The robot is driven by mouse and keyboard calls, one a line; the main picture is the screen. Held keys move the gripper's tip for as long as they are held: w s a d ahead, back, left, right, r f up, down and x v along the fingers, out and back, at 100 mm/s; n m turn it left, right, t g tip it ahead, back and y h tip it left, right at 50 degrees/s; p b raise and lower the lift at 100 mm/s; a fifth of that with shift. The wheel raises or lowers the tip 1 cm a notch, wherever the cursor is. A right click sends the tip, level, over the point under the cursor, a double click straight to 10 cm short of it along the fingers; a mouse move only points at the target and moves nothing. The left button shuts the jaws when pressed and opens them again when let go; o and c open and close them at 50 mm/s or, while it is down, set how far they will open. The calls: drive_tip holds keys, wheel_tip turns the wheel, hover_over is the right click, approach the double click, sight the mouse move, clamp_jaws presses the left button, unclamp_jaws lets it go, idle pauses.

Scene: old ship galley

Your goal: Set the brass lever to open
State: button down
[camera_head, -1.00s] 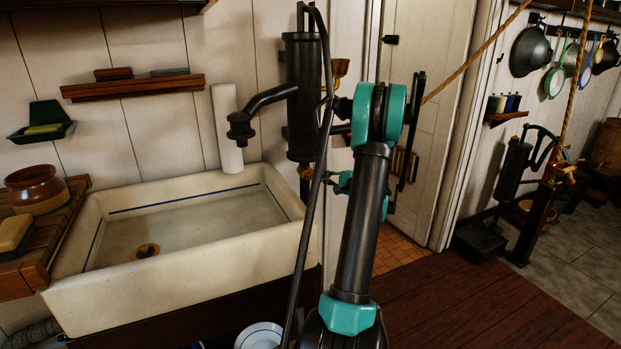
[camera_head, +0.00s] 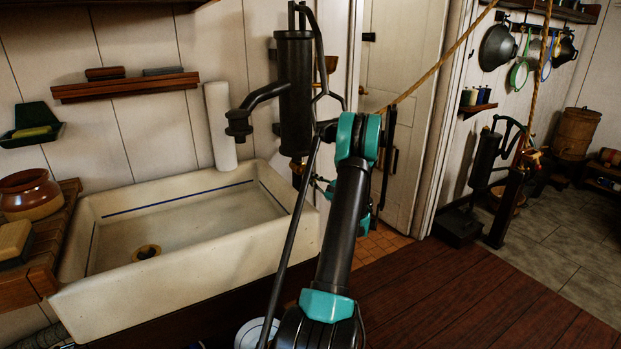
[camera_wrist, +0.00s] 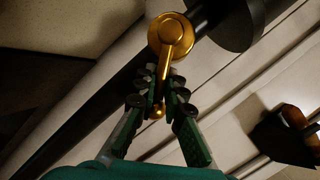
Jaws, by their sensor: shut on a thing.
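The brass lever (camera_wrist: 176,62) shows in the wrist view, with a round hub at the top and a thin arm running down to a small rounded end. My gripper (camera_wrist: 164,84) is shut on the lever's arm, below the hub, with one finger on each side. In the head view, my arm hides most of the gripper. A small brass part (camera_head: 297,163), which may belong to the lever, shows under the black hand pump (camera_head: 295,95). I cannot tell from these views which setting the lever is at.
A white sink (camera_head: 190,275) stands left of my arm, with a white roll (camera_head: 220,125) behind it. A thin black rod runs close along my arm. A rope (camera_head: 440,65) crosses at the upper right. The wooden floor (camera_head: 440,300) at right is clear.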

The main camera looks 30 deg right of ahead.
drive_tip(key=shift+a+f+m, duration=0.1)
drive_tip(key=shift+m, duration=0.3)
drive_tip(key=c, duration=1.6)
unclamp_jaws()
drive_tip(key=shift+s, duration=0.1)
drive_tip(key=v, duration=1.2)
drive_tip(key=shift+a, duration=0.1)
drive_tip(key=shift+c, duration=0.5)
